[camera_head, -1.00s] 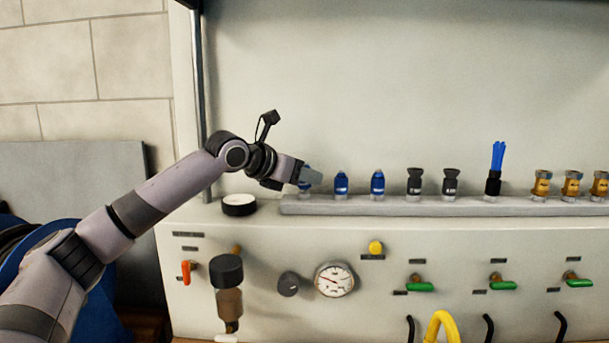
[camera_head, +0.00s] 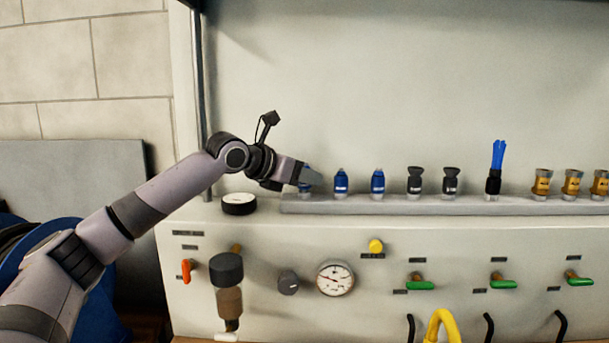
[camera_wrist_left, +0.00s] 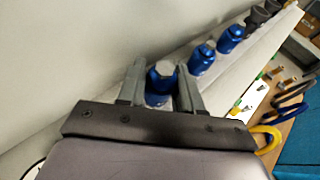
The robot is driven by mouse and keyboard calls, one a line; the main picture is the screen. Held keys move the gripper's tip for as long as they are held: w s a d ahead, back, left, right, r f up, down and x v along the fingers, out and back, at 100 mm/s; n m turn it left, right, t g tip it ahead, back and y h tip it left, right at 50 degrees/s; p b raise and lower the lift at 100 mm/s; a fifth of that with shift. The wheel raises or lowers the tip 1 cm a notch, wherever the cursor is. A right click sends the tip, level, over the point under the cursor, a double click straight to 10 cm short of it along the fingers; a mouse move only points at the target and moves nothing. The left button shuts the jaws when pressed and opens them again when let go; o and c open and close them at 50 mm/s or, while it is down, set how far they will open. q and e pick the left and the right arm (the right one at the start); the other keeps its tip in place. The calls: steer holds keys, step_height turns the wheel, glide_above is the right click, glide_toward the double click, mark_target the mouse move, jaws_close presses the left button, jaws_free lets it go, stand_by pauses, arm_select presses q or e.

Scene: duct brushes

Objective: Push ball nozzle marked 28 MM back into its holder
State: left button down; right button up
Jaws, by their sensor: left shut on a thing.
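My left gripper (camera_head: 308,177) is at the left end of the holder rail (camera_head: 400,207). In the left wrist view its two fingers (camera_wrist_left: 160,84) stand on either side of a blue nozzle (camera_wrist_left: 160,78) with a grey hexagonal top, and they are shut on it. In the head view the gripper mostly hides this nozzle (camera_head: 306,190). It looks upright at the rail; its base and its seat are hidden. Two more blue nozzles (camera_head: 341,181) (camera_head: 377,182) stand upright to the right. No 28 MM marking is legible. My right gripper is not in view.
Dark nozzles (camera_head: 414,181), a blue brush (camera_head: 495,165) and brass nozzles (camera_head: 572,184) stand farther right on the rail. A black round piece with a white top (camera_head: 239,204) sits left of the rail. Valves and a gauge (camera_head: 334,279) are on the panel below.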

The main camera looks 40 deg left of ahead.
arm_select(q)
steer(key=shift+f, duration=0.2)
steer(key=c, duration=0.7)
jaws_free()
steer(key=shift+o, duration=0.2)
steer(key=b+v, duration=0.2)
steer(key=v, duration=0.4)
steer(key=shift+s+f, duration=0.1)
steer(key=shift+s+r, duration=0.3)
steer(key=shift+s, duration=0.15)
steer(key=shift+s, duration=0.1)
